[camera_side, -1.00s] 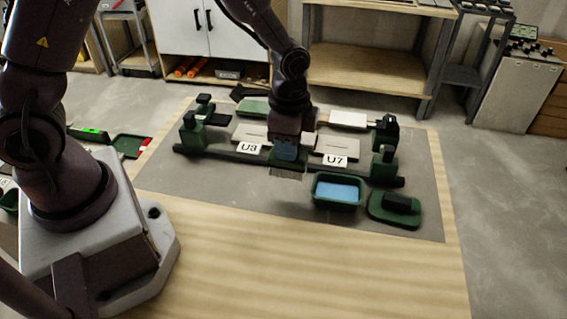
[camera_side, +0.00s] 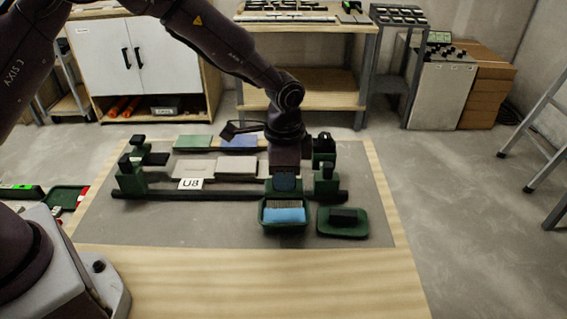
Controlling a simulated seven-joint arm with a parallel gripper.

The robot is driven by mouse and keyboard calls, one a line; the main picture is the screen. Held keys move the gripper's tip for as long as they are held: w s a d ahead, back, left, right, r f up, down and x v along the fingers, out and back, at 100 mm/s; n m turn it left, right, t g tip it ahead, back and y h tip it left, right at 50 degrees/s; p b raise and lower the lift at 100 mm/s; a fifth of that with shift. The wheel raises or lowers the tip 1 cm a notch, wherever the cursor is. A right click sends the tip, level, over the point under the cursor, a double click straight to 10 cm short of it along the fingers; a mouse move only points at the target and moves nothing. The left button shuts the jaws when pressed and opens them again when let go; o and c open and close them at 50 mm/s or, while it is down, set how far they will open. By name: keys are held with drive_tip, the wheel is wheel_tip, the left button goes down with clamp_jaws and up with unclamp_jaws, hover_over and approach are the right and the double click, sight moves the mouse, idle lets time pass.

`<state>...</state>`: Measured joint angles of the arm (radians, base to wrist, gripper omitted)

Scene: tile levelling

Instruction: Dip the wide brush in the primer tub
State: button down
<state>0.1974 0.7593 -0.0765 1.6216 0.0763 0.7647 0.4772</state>
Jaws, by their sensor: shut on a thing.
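My gripper (camera_side: 285,181) points down, shut on the wide brush. The brush's pale bristles (camera_side: 281,203) show below the jaws, over the primer tub. The tub (camera_side: 284,230) is a small green tray on the grey mat, with light blue primer (camera_side: 284,215) inside. The bristles overlap the back part of the primer in this view. I cannot tell whether they touch it or hang just above. The brush's upper part is mostly hidden by the gripper.
A green tray with a black block (camera_side: 343,216) stands right of the tub. Behind are a dark rail (camera_side: 200,195), green clamps (camera_side: 326,179), a tile (camera_side: 193,169) and a U8 label (camera_side: 190,184). The grey mat (camera_side: 150,230) is clear at front left.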

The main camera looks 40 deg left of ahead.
sight(284, 193)
drive_tip(key=shift+f, duration=2.6)
drive_tip(key=shift+r, duration=4.3)
